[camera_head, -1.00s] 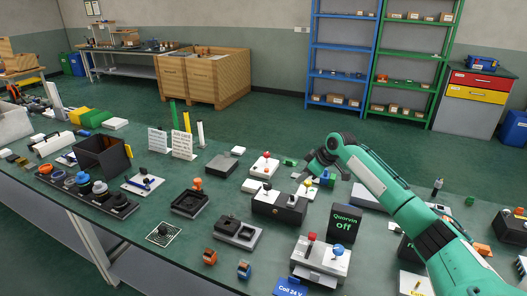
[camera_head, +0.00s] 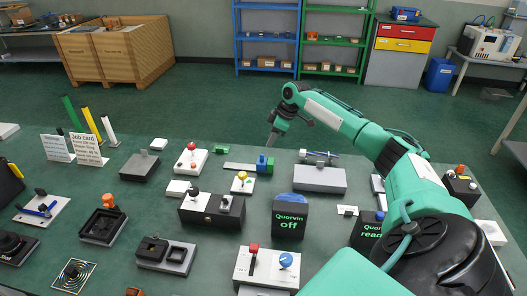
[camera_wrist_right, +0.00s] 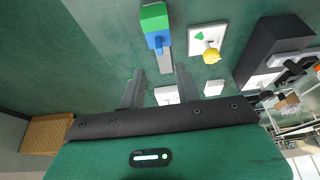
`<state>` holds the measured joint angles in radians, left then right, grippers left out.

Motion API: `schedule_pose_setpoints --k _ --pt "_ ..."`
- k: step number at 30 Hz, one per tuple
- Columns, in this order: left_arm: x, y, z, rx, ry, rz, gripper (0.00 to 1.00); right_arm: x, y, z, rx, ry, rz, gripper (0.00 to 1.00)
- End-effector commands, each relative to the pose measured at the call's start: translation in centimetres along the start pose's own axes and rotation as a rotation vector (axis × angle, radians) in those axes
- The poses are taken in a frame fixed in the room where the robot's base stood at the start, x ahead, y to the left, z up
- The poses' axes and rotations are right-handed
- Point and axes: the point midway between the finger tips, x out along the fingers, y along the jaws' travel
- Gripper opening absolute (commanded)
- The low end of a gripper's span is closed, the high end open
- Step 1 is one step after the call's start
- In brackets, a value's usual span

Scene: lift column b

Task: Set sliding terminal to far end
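A small green and blue block (camera_head: 264,164) sits at the right end of a flat grey rail (camera_head: 238,167) on the table; I take it for the sliding terminal. In the right wrist view the green part (camera_wrist_right: 154,18) and blue part (camera_wrist_right: 157,40) show at the top, with the grey rail (camera_wrist_right: 165,62) running down from them. My right gripper (camera_head: 271,144) points downward just behind the block in the head view. In the wrist view its two fingers (camera_wrist_right: 160,88) are apart with nothing between them, clear of the block. My left gripper is out of view.
A red-button box (camera_head: 191,160) is to the left. A grey block with a rod (camera_head: 319,178) and the "Quorvin off" display (camera_head: 290,218) are to the right.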

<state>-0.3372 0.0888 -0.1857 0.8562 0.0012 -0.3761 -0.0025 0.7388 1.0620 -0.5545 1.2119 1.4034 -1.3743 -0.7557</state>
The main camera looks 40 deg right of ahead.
Motion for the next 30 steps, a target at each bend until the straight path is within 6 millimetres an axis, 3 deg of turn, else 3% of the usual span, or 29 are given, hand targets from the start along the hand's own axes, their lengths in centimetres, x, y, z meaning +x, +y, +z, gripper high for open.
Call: schedule_pose_setpoints --k 6,12,24,25,30 --pt "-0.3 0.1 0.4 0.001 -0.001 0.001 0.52 4.5 0.0 -0.1 0.002 0.000 -0.001 0.33" --pt "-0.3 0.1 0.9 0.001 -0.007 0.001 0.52 7.2 0.0 -0.1 0.001 0.001 0.000 0.33" --pt "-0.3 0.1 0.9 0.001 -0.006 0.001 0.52 8.1 0.0 0.0 0.000 0.001 0.001 0.33" --pt "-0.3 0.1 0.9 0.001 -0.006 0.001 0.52 8.1 0.0 0.0 0.000 0.001 0.001 0.31" --pt "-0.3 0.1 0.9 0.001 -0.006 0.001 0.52 8.1 0.0 0.0 0.000 0.001 0.001 0.00"
